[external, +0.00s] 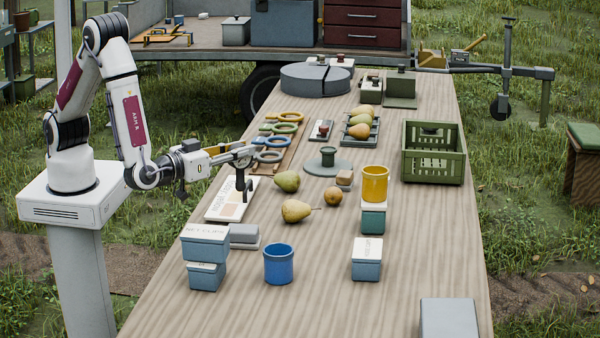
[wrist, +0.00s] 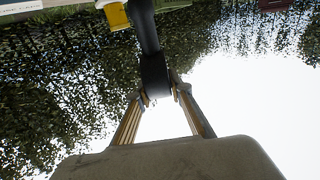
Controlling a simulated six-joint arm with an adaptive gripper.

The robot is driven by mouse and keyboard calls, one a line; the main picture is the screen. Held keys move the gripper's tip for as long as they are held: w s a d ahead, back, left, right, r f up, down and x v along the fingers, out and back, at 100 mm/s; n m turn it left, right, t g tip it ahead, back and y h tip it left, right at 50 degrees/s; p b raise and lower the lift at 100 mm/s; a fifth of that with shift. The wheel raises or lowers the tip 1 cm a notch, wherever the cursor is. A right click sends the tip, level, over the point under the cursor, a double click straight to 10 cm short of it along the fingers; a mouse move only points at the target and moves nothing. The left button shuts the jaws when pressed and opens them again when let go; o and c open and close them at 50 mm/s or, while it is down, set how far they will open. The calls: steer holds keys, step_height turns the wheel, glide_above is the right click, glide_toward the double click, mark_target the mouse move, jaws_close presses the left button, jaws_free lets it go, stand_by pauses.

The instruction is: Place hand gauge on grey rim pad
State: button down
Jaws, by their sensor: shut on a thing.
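My gripper (external: 238,154) reaches out level over the left side of the table, above the white printed board (external: 232,199). It is shut on a dark tool, which I take to be the hand gauge (external: 241,180), with its dark shaft hanging down. In the wrist view my gripper (wrist: 160,94) has the gauge's thick dark end (wrist: 155,75) between both fingertips. Its shaft runs off the top edge. I cannot tell for sure which grey piece is the rim pad. A low grey block (external: 244,234) and a pale grey-green disc (external: 345,169) with a spool are both in view.
Colored rings (external: 268,156) on a wooden rack stand just beyond my gripper. Loose pears (external: 297,211), a yellow cup (external: 375,184) and a blue cup (external: 278,264) stand to the right and in front. A green crate (external: 434,165) is at the right. The table's front middle is clear.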

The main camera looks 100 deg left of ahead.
mark_target(241, 190)
steer(key=shift+f, duration=2.85)
steer(key=shift+f, duration=0.1)
steer(key=shift+f, duration=2)
steer(key=shift+f, duration=0.1)
steer(key=c, duration=1.8)
jaws_free()
steer(key=shift+v, duration=6)
steer(key=shift+w, duration=0.1)
